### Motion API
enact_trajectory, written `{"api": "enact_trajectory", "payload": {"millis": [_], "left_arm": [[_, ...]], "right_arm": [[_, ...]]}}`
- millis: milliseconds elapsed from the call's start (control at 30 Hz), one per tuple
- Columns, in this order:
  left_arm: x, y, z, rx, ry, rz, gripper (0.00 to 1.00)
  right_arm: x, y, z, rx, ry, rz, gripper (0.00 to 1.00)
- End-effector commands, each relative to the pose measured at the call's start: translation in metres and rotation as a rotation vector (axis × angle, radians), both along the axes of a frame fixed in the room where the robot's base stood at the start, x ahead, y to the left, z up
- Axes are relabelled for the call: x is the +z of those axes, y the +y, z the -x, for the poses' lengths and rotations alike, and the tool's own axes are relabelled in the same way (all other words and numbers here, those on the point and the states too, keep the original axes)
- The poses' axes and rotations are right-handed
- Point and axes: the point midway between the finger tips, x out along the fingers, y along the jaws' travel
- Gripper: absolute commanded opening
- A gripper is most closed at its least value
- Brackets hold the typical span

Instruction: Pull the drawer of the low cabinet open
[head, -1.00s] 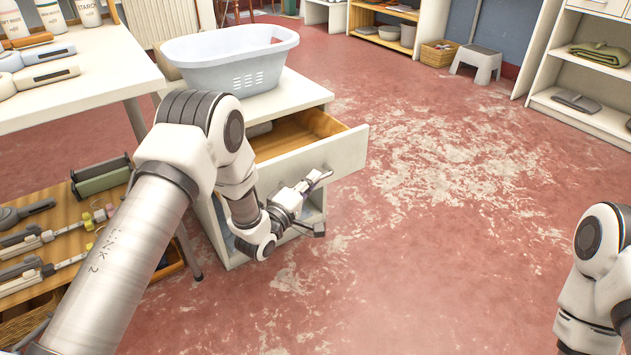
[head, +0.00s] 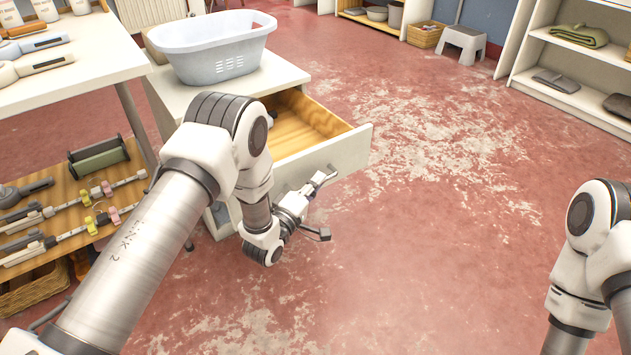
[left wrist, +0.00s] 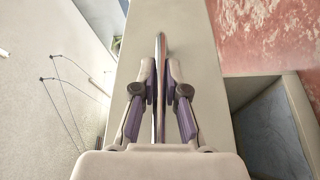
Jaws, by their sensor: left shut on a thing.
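The low cabinet (head: 178,93) is white and stands at the upper left in the head view. Its drawer (head: 345,150) is out, with the wooden inside (head: 305,118) showing behind the white front. My left gripper (head: 327,178) is in front of the drawer front. In the left wrist view my left gripper (left wrist: 161,80) is shut on the drawer's thin metal bar handle (left wrist: 160,45), which runs between the two fingers. My right arm shows at the right edge of the head view, but its gripper is out of the picture.
A pale blue laundry basket (head: 213,48) stands on the cabinet. A white table (head: 95,75) and a wooden shelf with tools (head: 60,190) are at the left. The red worn floor (head: 430,220) is clear in front and to the right. A grey-white stool (head: 463,42) stands far back.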

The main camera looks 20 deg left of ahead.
Motion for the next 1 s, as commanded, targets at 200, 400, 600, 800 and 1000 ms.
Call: {"api": "enact_trajectory", "payload": {"millis": [200, 400, 600, 800, 1000], "left_arm": [[0.0, 0.0, 0.0, 0.0, 0.001, 0.0, 0.37], [0.0, 0.0, 0.0, 0.0, 0.001, 0.0, 0.37], [-0.001, 0.002, 0.007, 0.001, 0.003, -0.001, 0.37], [-0.005, 0.014, 0.048, 0.003, 0.006, 0.002, 0.37], [-0.009, 0.028, 0.095, 0.003, 0.006, 0.002, 0.37]], "right_arm": [[0.0, 0.0, 0.0, 0.0, 0.0, 0.0, 0.62], [0.0, 0.0, 0.0, 0.0, 0.0, 0.0, 0.62], [0.0, 0.0, 0.0, 0.0, 0.0, 0.0, 0.62], [0.0, 0.0, 0.0, 0.0, 0.0, 0.0, 0.62], [0.0, 0.0, 0.0, 0.0, 0.0, 0.0, 0.62]]}}
